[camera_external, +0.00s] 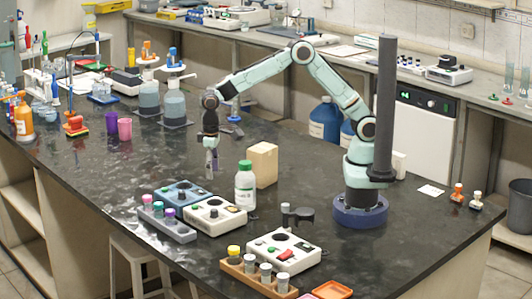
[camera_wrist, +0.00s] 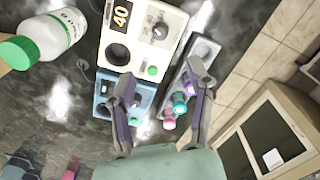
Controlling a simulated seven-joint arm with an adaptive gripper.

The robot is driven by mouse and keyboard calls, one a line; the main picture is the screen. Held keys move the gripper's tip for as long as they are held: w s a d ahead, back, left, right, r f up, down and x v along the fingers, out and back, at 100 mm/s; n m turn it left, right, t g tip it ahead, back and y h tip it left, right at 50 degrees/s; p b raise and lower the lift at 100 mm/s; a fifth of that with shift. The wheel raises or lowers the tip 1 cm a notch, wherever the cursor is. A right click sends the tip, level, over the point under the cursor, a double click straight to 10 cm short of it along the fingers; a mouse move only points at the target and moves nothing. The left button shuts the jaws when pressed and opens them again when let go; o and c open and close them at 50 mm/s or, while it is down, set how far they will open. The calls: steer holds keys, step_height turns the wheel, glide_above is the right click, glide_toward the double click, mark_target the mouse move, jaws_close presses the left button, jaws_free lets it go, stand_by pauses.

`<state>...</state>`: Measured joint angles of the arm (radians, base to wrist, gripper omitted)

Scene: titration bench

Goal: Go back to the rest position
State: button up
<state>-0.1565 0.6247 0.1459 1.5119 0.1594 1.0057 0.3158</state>
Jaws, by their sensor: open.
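My gripper (camera_external: 211,168) hangs pointing down from the pale green arm, above the dark bench and behind the stirrer units. In the wrist view my gripper (camera_wrist: 162,75) shows its two fingers spread apart with nothing between them. The arm is bent and reaches to the left from its blue base. A white bottle with a green cap (camera_external: 245,186) stands to the right of the gripper, apart from it; it also shows at upper left in the wrist view (camera_wrist: 50,38).
A blue unit (camera_external: 183,192), white units (camera_external: 214,215) and a rack with colored-cap vials (camera_external: 167,225) stand in front of the gripper. A tan box (camera_external: 263,165) is behind the bottle. A tall dark column (camera_external: 386,105) rises beside the arm.

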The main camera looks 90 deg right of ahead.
steer(key=s+d+r+t, duration=0.2)
steer(key=s+d+r, duration=0.15)
steer(key=r, duration=0.35)
steer(key=s+d+r+t, duration=0.1)
steer(key=s+d+r, duration=0.25)
steer(key=r, duration=0.45)
steer(key=s+f+n+g, duration=0.1)
steer(key=s+f, duration=0.2)
steer(key=s, duration=0.8)
steer(key=s+d+f+n+g, duration=0.1)
steer(key=s+f, duration=0.3)
steer(key=s, duration=0.8)
steer(key=shift+d+f+n+g+y, duration=0.15)
steer(key=shift+d+n+g+y, duration=0.2)
steer(key=shift+n+g, duration=0.25)
steer(key=shift+w, duration=0.1)
